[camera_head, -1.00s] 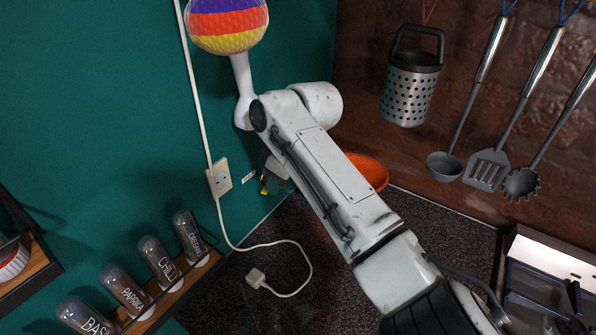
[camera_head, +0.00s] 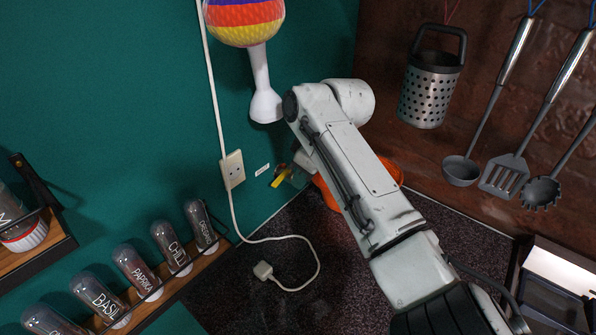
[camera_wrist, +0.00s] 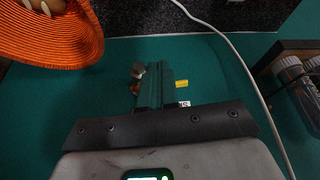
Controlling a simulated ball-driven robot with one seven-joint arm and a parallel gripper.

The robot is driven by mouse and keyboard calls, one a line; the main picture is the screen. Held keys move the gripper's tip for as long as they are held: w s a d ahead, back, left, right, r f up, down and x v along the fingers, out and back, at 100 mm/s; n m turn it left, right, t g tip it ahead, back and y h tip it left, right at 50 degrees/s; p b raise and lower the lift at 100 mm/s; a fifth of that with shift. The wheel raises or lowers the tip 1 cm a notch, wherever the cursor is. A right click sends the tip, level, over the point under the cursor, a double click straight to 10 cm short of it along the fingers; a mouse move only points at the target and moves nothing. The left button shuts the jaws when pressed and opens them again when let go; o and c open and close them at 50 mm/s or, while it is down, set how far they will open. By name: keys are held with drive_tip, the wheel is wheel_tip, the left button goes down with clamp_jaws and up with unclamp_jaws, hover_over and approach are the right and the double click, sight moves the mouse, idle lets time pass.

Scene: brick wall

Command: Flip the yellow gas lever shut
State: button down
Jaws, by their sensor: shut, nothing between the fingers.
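The yellow gas lever (camera_head: 278,181) sits low on the teal wall, right of a small white label, and slants down to the left. In the wrist view only a short yellow piece of the lever (camera_wrist: 182,84) shows beside the fingers; the rest is hidden behind them. My gripper (camera_wrist: 155,72) is shut and empty, its fingers together right over the valve. In the head view my gripper (camera_head: 299,176) is close beside the lever, partly hidden by my arm. I cannot tell whether the fingers touch the lever.
A white socket (camera_head: 232,169) with a cable is left of the lever; its plug (camera_head: 263,270) lies on the dark counter (camera_head: 330,250). An orange basket (camera_head: 327,192) stands behind my arm. Spice jars (camera_head: 135,268) line a shelf at lower left. Utensils hang on the right wall.

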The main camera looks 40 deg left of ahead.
drive_tip(key=d+b+v, duration=0.1)
drive_tip(key=b+v, duration=0.1)
drive_tip(key=v, duration=0.8)
idle(0.5)
